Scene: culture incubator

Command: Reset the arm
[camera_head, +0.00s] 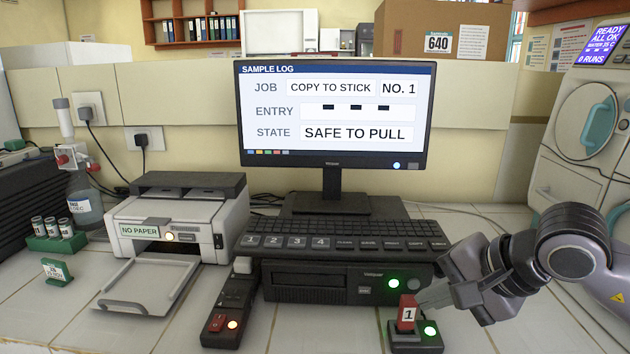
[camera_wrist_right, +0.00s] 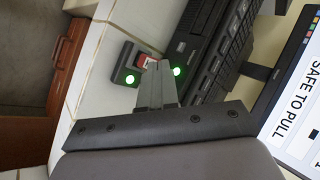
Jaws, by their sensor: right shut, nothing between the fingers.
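My right gripper (camera_head: 424,299) comes in from the right, shut and empty, with its fingertips close beside a red stick marked 1 (camera_head: 407,313). I cannot tell whether they touch it. The stick stands upright in a small dark dock (camera_head: 404,344) with a lit green light. In the right wrist view the shut fingers (camera_wrist_right: 157,68) point toward the red stick (camera_wrist_right: 142,59) and partly overlap the dock area. My left gripper is in neither view.
A monitor (camera_head: 333,113) reads "SAFE TO PULL". Below it are a keyboard (camera_head: 340,235) and a black computer unit (camera_head: 320,280). A printer (camera_head: 180,215), a dark device with a red piece (camera_head: 230,308) and a tube rack (camera_head: 57,243) stand left. A white machine (camera_head: 575,140) stands right.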

